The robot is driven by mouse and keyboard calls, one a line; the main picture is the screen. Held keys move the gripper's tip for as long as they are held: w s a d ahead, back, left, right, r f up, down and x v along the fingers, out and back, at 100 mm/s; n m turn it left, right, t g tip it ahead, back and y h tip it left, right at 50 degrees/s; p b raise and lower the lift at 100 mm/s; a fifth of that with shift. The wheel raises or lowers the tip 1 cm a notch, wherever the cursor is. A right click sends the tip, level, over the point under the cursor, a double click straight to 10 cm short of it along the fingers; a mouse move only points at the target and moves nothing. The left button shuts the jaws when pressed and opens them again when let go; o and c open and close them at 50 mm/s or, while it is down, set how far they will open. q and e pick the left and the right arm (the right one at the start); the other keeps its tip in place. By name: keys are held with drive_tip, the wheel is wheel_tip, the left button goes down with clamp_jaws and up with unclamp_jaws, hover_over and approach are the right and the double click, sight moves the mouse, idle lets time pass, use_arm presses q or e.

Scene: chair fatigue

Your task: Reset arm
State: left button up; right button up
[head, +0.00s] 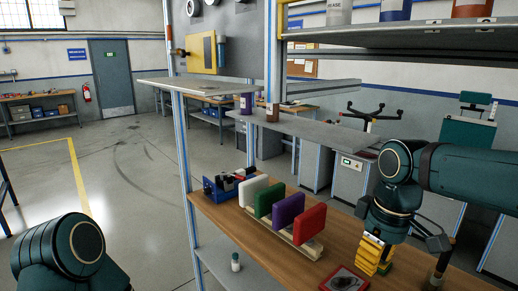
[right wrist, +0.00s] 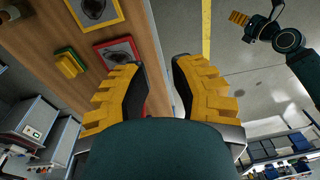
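My right gripper (head: 376,254) hangs from the right over the wooden workbench (head: 240,226) in the head view. In the right wrist view its two yellow fingers (right wrist: 160,85) are apart, with nothing seen held between them. A red-framed dark piece (head: 344,280) lies on the bench near it and also shows in the wrist view (right wrist: 120,48). A yellow-and-green block (right wrist: 69,63) lies beside that. My left arm is at lower left in the head view, its gripper out of frame. My left gripper (right wrist: 240,18) shows small at the wrist view's top right, its opening unclear.
A rack holds white (head: 254,190), green (head: 263,198), purple (head: 288,210) and red (head: 309,224) panels upright on the bench. Grey shelves (head: 410,37) overhang the bench. Open floor (head: 130,165) is at left.

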drive_tip(key=w+a+f+m+y, duration=0.15)
drive_tip(key=a+f, duration=0.25)
drive_tip(key=f, duration=0.8)
drive_tip(key=w+a+f+m+y, duration=0.15)
drive_tip(key=a+f, duration=0.25)
drive_tip(key=f, duration=0.9)
drive_tip(key=s+a+f+m, duration=0.1)
drive_tip(key=s+f+m, duration=0.2)
drive_tip(key=s+f, duration=0.2)
drive_tip(key=s+a+f+m+t, duration=0.1)
drive_tip(key=s+a+f+m, duration=0.1)
drive_tip(key=s+f, duration=0.4)
wheel_tip(320, 180, down, 5)
drive_tip(key=shift+a+r+m, duration=0.2)
drive_tip(key=shift+m, duration=0.2)
drive_tip(key=o, duration=0.4)
drive_tip(key=shift+s+f, duration=0.2)
drive_tip(key=shift+s, duration=0.05)
